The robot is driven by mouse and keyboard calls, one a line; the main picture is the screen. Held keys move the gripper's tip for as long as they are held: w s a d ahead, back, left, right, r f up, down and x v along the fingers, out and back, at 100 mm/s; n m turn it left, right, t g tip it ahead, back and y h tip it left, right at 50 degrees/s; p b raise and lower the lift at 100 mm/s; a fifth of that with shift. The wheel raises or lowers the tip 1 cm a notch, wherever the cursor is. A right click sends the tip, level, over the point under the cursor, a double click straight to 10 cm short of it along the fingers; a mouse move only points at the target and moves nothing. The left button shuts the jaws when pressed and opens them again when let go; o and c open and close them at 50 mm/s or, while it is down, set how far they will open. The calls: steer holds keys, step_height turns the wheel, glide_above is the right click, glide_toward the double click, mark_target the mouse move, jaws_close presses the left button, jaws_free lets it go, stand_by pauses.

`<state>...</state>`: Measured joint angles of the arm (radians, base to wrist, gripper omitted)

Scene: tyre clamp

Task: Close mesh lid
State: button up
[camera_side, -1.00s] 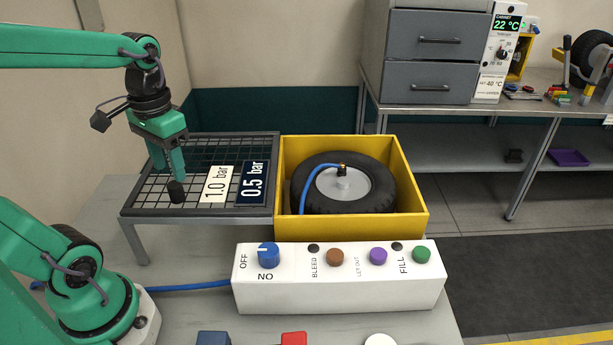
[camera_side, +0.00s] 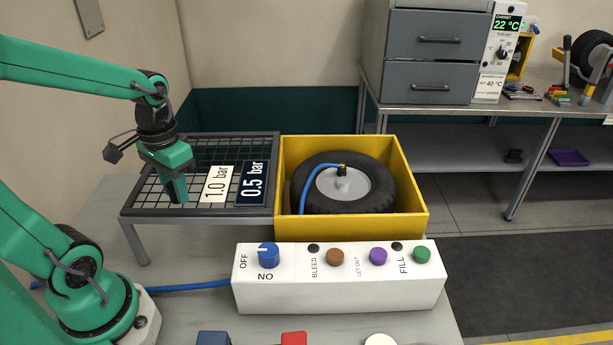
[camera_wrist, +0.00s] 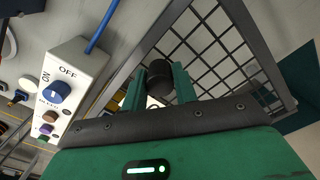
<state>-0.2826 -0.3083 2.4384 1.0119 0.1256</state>
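The mesh lid (camera_side: 221,154) is a dark-framed wire grid folded out flat to the left of the yellow box (camera_side: 420,208); it also shows in the wrist view (camera_wrist: 216,46). The box stands open, with a black tyre (camera_side: 379,189) inside. My gripper (camera_side: 177,198) is low over the left front part of the lid. In the wrist view my gripper's fingers (camera_wrist: 159,80) are apart, with the lid's black knob (camera_wrist: 160,80) between their tips. Whether they touch it is unclear. In the side view the fingers hide the knob.
Two pressure signs, 1.0 bar (camera_side: 217,184) and 0.5 bar (camera_side: 252,182), lie at the lid's right side. A white control box (camera_side: 340,290) with a blue dial (camera_side: 268,256) and buttons stands in front of the yellow box. A blue hose (camera_side: 302,190) runs to the tyre's valve.

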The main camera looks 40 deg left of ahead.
jaws_close()
steer(key=shift+w+d, duration=0.1)
steer(key=w+d, duration=2.1)
steer(key=o, duration=0.5)
jaws_free()
steer(key=shift+o, duration=0.2)
steer(key=shift+r, duration=0.15)
step_height(320, 180, up, 8)
